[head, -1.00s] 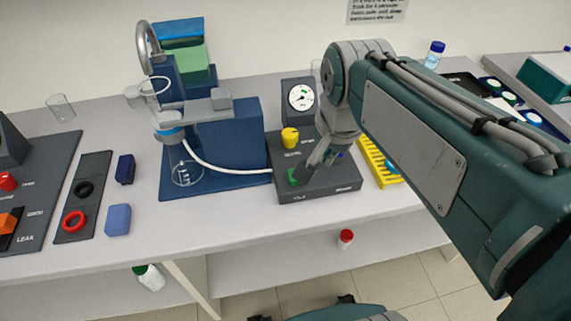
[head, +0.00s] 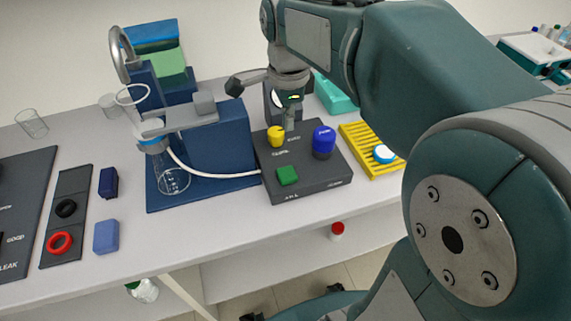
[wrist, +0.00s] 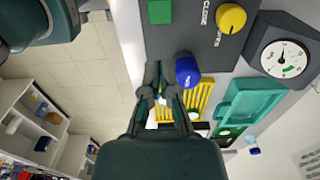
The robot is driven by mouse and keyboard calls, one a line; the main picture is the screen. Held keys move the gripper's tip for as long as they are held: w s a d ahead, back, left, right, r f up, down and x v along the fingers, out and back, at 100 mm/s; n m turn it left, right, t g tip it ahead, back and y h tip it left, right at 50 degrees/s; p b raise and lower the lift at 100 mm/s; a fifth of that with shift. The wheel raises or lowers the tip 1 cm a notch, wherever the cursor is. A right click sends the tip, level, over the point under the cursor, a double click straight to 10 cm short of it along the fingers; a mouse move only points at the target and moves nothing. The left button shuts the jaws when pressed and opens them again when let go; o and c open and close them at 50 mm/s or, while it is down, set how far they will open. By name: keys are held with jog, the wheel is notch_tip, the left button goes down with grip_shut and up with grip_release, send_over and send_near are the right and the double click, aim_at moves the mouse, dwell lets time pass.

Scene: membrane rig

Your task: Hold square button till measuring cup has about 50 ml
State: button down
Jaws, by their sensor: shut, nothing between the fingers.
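The green square button (head: 287,175) sits on the front of the dark control box (head: 318,184); it also shows at the top of the wrist view (wrist: 160,11). My gripper (head: 290,125) is raised behind and above the button, apart from it, between the yellow knob and the blue knob. In the wrist view my gripper (wrist: 158,72) is shut and empty, with the blue knob beside its fingertips. The clear measuring cup (head: 173,182) stands on the blue base under the filter holder. Its liquid level is too small to read.
The yellow knob (head: 276,136) and blue knob (head: 324,141) stand up from the box. A gauge (wrist: 282,58) is behind them. A white tube (head: 205,173) runs from the rig to the box. A yellow rack (head: 370,148) lies to the right.

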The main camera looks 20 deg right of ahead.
aim_at(286, 173)
jog(key=f, duration=1.4)
jog(key=shift+a, duration=0.2)
jog(key=shift+f, duration=0.1)
